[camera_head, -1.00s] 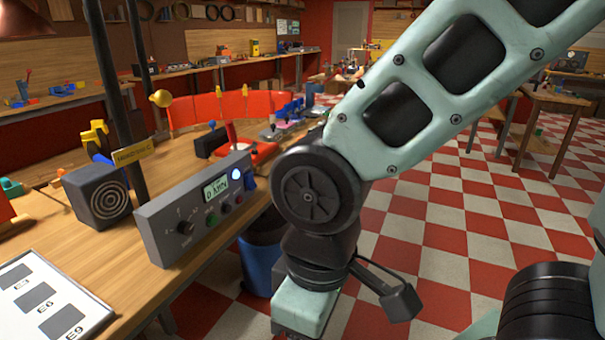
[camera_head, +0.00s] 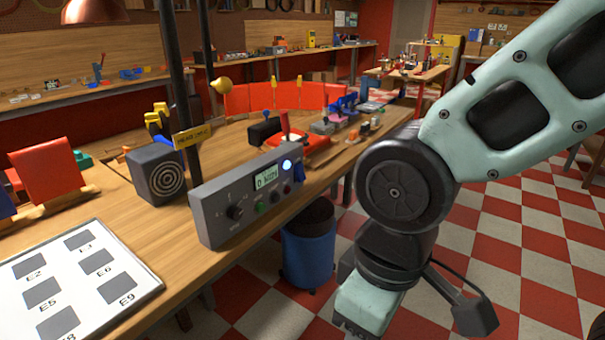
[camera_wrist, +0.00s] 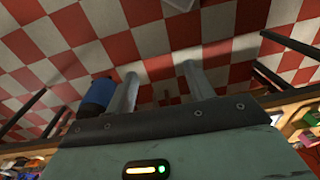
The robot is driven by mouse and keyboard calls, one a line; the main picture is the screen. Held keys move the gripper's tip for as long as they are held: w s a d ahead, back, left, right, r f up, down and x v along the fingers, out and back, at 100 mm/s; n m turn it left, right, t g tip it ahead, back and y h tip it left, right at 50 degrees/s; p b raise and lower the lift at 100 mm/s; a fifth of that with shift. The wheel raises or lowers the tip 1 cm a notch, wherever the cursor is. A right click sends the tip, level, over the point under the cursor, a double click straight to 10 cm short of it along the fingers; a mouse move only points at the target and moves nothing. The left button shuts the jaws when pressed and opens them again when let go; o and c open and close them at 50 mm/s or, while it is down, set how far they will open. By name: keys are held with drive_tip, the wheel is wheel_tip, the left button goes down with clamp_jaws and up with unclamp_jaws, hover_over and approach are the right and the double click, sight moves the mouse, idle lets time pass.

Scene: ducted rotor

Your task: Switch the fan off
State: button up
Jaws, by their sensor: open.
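A grey control box (camera_head: 218,226) stands at the front edge of the wooden bench in the head view. Its face has a dark knob (camera_head: 234,212), a small lit display (camera_head: 267,180), small buttons including a green one (camera_head: 260,208), a glowing blue-white lamp (camera_head: 287,164) and a blue part (camera_head: 299,173) at its right end. I cannot make out a fan for certain. My gripper's fingers (camera_wrist: 161,88) show apart and empty in the wrist view, above the checkered floor. In the head view my arm is right of the box, clear of it, with the fingers out of frame.
A blue bin (camera_head: 309,258) stands on the floor below the bench edge. A black speaker-like box (camera_head: 157,175), dark posts and a white board with grey squares (camera_head: 75,290) are left of the control box. A red curved panel (camera_head: 320,94) is behind. Checkered floor is open at right.

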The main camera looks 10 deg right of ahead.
clamp_jaws()
idle(1.6)
